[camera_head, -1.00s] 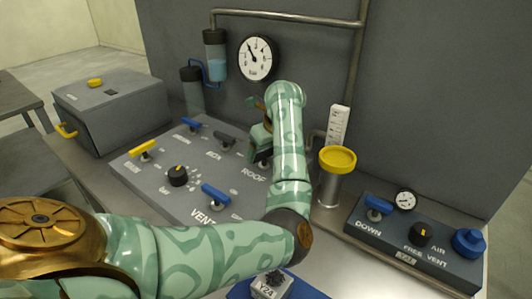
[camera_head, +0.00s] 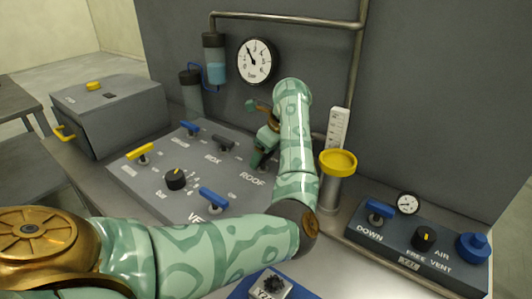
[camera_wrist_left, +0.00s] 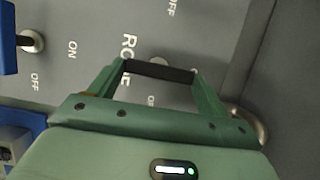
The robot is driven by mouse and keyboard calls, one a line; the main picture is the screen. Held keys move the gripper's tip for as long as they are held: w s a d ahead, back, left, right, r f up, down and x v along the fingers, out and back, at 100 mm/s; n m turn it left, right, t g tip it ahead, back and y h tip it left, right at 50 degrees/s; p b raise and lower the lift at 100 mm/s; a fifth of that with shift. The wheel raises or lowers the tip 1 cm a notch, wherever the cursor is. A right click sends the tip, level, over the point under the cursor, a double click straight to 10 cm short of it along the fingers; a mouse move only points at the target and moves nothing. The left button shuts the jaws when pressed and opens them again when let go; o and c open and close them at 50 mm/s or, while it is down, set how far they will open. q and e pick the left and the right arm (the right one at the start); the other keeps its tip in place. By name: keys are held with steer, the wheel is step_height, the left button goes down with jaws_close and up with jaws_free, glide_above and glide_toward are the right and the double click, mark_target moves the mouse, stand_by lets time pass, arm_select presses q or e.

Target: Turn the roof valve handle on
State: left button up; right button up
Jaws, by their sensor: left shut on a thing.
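The grey valve panel (camera_head: 128,178) carries the ROOF label near its right side. My left gripper (camera_head: 260,156) is at the roof valve, just above that label, and my forearm hides part of it. In the left wrist view, my left gripper (camera_wrist_left: 158,72) is shut on the dark bar of the roof valve handle (camera_wrist_left: 157,70), which lies across between the fingertips. The label beneath is partly covered, with ON and OFF marks around it. The handle's exact angle is hard to tell in the head view. My right gripper is not in view.
Other handles stand nearby: a dark one (camera_head: 223,144), a blue one (camera_head: 190,126), a yellow one (camera_head: 139,151) and the blue vent handle (camera_head: 214,197). A yellow-topped cylinder (camera_head: 338,163) stands close right of my arm. A smaller control box (camera_head: 390,238) sits at right.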

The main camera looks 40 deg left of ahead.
arm_select(q)
steer(key=o, duration=1)
steer(key=p+v, duration=0.4)
steer(key=v, duration=1.2)
steer(key=shift+r, duration=0.15)
